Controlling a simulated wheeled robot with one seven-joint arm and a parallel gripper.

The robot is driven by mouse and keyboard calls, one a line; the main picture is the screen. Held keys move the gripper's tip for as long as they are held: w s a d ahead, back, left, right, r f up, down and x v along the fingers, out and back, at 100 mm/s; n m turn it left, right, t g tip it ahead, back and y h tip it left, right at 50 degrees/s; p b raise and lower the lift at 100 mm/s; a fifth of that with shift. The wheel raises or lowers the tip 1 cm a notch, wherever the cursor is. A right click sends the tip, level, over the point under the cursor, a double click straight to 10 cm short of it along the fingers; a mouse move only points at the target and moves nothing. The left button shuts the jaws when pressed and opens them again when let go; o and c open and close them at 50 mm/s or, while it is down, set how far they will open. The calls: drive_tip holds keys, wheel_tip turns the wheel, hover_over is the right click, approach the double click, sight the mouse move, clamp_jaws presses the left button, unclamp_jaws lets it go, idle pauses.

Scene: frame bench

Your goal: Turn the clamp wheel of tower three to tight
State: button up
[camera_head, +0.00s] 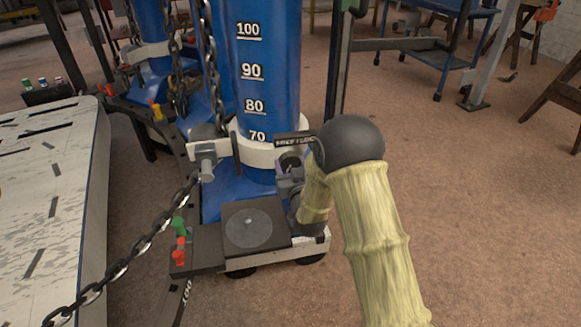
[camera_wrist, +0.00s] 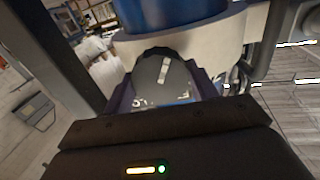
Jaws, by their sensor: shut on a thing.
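A blue tower (camera_head: 268,75) with white numbers 70 to 100 stands in the middle of the head view, with a white collar (camera_head: 255,152) around its foot. I cannot read which tower number it is. The clamp wheel (camera_wrist: 152,78) shows in the wrist view as a dark grey rounded knob with a light mark, below the pale collar. My gripper (camera_wrist: 160,92) is shut on the clamp wheel, one purple finger on each side of it. In the head view my gripper (camera_head: 291,167) is at the collar's right side, mostly hidden by my own arm.
A chain (camera_head: 135,256) runs from the collar's left down to the lower left. A pale slotted platform (camera_head: 50,190) lies at left. A black plate with a round grey disc (camera_head: 248,228) is at the tower's foot. A blue cart (camera_head: 440,62) stands behind.

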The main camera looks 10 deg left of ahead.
drive_tip(key=m+b, duration=0.1)
drive_tip(key=m, duration=0.3)
drive_tip(key=shift+f+b, duration=0.15)
drive_tip(key=shift+b, duration=0.2)
drive_tip(key=m+b, duration=0.1)
drive_tip(key=m, duration=0.3)
drive_tip(key=m+b, duration=0.1)
drive_tip(key=m, duration=0.9)
drive_tip(key=shift+m+b, duration=0.35)
drive_tip(key=shift+m, duration=0.05)
drive_tip(key=m, duration=0.3)
drive_tip(key=shift+m, duration=0.3)
drive_tip(key=m, duration=0.3)
drive_tip(key=shift+m+p, duration=0.3)
drive_tip(key=m, duration=0.4)
drive_tip(key=shift+m, duration=0.3)
